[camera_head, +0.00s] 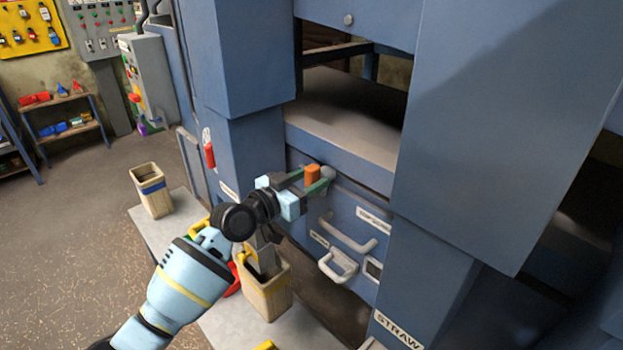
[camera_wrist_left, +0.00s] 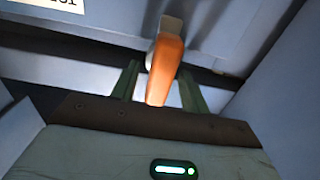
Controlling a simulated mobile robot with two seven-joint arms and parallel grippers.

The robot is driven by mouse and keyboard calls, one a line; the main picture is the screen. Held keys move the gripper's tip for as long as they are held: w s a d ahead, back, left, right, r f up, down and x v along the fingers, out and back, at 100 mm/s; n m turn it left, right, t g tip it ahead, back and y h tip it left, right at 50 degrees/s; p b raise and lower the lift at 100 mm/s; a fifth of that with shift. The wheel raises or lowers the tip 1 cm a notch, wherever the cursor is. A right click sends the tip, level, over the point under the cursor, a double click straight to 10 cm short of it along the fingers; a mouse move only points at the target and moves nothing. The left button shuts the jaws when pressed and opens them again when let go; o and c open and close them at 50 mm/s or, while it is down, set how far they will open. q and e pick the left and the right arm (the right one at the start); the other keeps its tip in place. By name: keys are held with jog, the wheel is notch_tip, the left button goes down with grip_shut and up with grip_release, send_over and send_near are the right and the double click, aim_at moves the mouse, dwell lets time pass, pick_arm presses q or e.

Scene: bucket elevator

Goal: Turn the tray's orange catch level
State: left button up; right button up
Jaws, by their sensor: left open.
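The orange catch (camera_head: 313,174) is at the upper left of the blue tray front (camera_head: 345,205) and looks upright in the head view. My left gripper (camera_head: 307,181) is open, with one finger on each side of the catch. In the left wrist view the orange catch (camera_wrist_left: 165,66) hangs from a pale mount, between the two green fingers of my left gripper (camera_wrist_left: 158,80). A gap shows between the catch and each finger there. My right gripper is not in view.
Two pale handles (camera_head: 338,265) stick out of the blue front below the catch. A blue post (camera_head: 250,150) stands close left of the gripper.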

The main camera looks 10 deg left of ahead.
pick_arm(q)
jog(key=shift+w+d, duration=0.2)
jog(key=shift+w, duration=0.1)
jog(key=shift+c, duration=0.2)
jog(key=c, duration=0.9)
jog(key=shift+c, duration=0.2)
